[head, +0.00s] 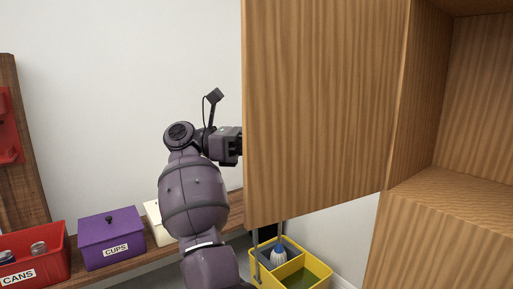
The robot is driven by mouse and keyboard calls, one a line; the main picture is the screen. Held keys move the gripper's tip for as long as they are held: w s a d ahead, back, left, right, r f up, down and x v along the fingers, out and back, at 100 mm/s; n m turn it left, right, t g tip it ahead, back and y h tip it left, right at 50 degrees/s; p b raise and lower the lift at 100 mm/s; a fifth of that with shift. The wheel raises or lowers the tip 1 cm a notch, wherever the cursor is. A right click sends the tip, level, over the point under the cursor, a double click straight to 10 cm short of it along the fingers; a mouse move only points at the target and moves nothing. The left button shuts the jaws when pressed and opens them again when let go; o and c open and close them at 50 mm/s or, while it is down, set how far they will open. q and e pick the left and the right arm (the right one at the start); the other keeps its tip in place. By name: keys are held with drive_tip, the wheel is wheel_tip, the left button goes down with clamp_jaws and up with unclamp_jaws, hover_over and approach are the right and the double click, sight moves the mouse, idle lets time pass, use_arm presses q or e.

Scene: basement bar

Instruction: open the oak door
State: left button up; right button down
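The oak door (320,100) is a large wood-grain panel filling the middle of the head view. It stands swung out from the oak cabinet (450,215), and the cabinet's open compartment shows to its right. My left gripper (236,146) is at the door's left, free edge. Its fingertips go out of sight behind the panel, so I cannot tell whether they are open, shut or on a handle. No handle is visible on the face I see. My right gripper is not in view.
A wooden bench at left bears a red CANS bin (55,262), a purple CUPS box (110,238) and a cream box (157,222). The visible compartment is empty.

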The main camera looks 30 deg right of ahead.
use_arm(q)
drive_tip(key=shift+w, duration=0.1)
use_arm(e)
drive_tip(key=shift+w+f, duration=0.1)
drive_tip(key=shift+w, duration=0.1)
use_arm(q)
drive_tip(key=shift+f, duration=0.1)
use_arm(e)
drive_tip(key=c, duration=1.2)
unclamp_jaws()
use_arm(q)
drive_tip(key=shift+w+a, duration=0.1)
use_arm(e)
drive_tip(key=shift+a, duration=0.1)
